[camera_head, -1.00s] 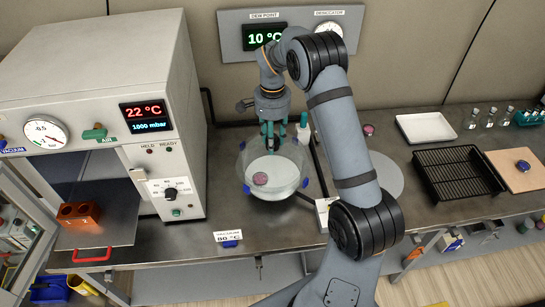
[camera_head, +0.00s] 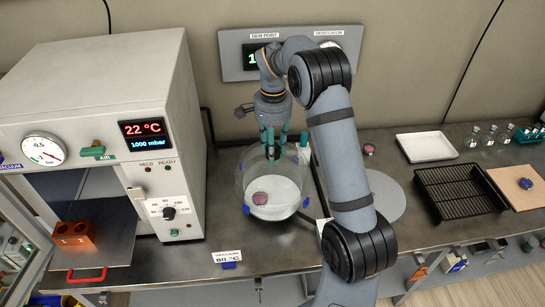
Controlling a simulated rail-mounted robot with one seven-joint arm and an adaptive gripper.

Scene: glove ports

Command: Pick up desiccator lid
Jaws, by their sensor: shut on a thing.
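The clear glass desiccator (camera_head: 272,208) stands on the steel bench in the middle of the view. A small pink-topped item (camera_head: 259,198) sits on the pale plate inside it. The clear, dome-shaped desiccator lid (camera_head: 246,168) is hard to make out above the bowl. My gripper (camera_head: 272,148) points down at the top of the lid, its teal fingers shut on it.
A vacuum oven (camera_head: 100,90) with its door open stands at left, an orange block (camera_head: 75,232) in front. At right are a grey disc (camera_head: 388,200), a white tray (camera_head: 426,147), a black rack (camera_head: 458,190) and a board (camera_head: 520,190). The wall panel (camera_head: 235,70) is behind my arm.

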